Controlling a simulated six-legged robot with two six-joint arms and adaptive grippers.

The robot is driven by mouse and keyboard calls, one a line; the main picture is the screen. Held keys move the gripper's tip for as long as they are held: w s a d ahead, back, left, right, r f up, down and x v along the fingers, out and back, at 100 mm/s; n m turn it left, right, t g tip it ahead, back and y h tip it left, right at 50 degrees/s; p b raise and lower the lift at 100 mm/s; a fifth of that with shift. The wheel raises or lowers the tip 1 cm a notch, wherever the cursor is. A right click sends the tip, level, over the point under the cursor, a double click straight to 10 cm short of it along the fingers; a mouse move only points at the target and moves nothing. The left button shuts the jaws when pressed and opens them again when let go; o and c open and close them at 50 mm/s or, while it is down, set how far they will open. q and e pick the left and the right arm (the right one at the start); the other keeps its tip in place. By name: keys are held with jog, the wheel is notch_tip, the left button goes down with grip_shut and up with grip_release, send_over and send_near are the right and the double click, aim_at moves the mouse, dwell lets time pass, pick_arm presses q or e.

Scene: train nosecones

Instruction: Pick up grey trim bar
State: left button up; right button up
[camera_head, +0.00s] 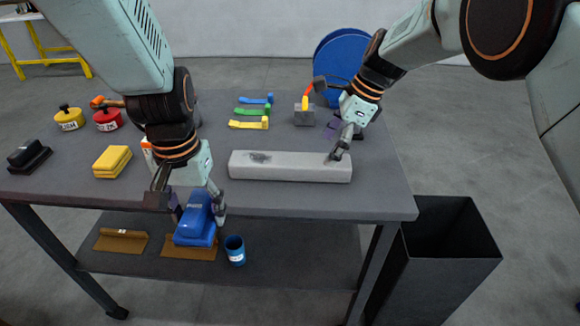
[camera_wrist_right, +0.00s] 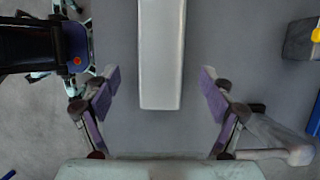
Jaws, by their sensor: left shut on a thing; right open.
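The grey trim bar (camera_head: 285,167) lies flat along the front part of the dark table, with a dark smudge near its left end. In the right wrist view the bar (camera_wrist_right: 161,60) runs between my open fingers, its near end short of the palm. My right gripper (camera_head: 338,143) is open at the bar's right end; in its wrist view the gripper (camera_wrist_right: 160,82) has a finger on each side, with gaps to the bar. My left gripper (camera_head: 195,207) is shut on a blue sander-like tool (camera_head: 198,222) at the table's front edge, left of the bar.
Yellow blocks (camera_head: 112,161), a black block (camera_head: 27,157) and yellow (camera_head: 68,118) and red (camera_head: 107,119) tins stand left. Coloured brackets (camera_head: 252,111) and a grey block (camera_head: 304,116) lie behind the bar. A black bin (camera_head: 440,270) stands right of the table (camera_head: 300,200).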

aim_at(321, 160)
pick_arm(q)
jog(key=shift+w+d, duration=0.1)
pick_arm(e)
jog(key=shift+w+f, duration=0.1)
jog(key=shift+f, duration=0.25)
pick_arm(q)
jog(key=shift+a+f+b, duration=0.2)
jog(key=shift+f+b, duration=0.1)
pick_arm(e)
jog(key=x, duration=0.4)
jog(key=shift+a+f, duration=0.2)
jog(key=shift+a, duration=0.15)
jog(key=shift+d, duration=0.1)
pick_arm(q)
jog(key=shift+d, duration=0.15)
pick_arm(e)
jog(key=shift+d, duration=0.1)
jog(key=shift+c, duration=0.8)
jog(key=c, duration=1.3)
